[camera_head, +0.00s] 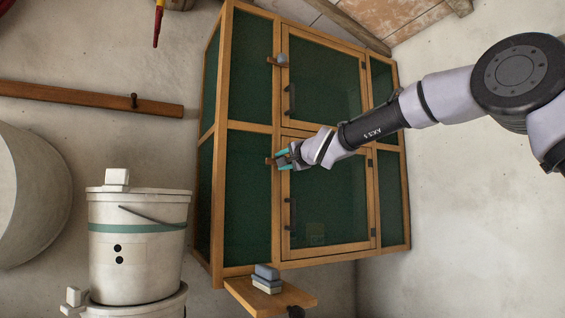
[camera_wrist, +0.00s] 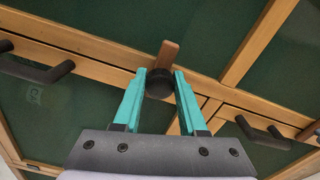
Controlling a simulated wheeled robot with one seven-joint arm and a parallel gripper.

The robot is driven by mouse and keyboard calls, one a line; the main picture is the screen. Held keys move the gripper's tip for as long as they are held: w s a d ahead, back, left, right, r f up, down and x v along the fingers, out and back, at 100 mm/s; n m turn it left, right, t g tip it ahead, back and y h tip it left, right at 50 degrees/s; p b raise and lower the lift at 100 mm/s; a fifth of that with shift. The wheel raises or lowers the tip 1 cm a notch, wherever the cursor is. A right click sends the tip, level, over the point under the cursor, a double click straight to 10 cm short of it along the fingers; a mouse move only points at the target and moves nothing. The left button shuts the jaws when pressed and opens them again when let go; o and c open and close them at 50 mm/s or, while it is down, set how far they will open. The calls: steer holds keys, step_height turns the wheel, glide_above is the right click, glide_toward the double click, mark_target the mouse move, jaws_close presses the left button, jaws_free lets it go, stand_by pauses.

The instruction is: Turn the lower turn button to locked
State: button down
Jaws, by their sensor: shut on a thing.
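The lower turn button is a small wooden bar (camera_wrist: 169,52) with a round dark knob (camera_wrist: 159,84), on the upright frame beside the cabinet doors. In the wrist view the bar points up from the knob, across the frame; its other end is hidden. In the head view the lower turn button (camera_head: 269,161) sticks out left of my gripper (camera_head: 283,160). My gripper's teal fingers (camera_wrist: 159,92) are on either side of the knob, shut on it. The lower door (camera_head: 325,205) looks closed in its frame. The upper turn button (camera_head: 274,61) has a grey-blue knob.
Dark handles stand out from the lower door (camera_head: 292,213) and upper door (camera_head: 291,98). A small wooden shelf (camera_head: 290,298) with stacked blocks (camera_head: 267,279) projects below the cabinet. White buckets (camera_head: 140,265) stand at left. A wooden rail (camera_head: 90,97) is on the wall.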

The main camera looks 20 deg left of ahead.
stand_by(0.5)
steer(key=shift+c, duration=2.3)
jaws_free()
steer(key=shift+d, duration=0.15)
steer(key=v, duration=1)
steer(key=shift+s+d, duration=0.15)
steer(key=shift+s, duration=0.1)
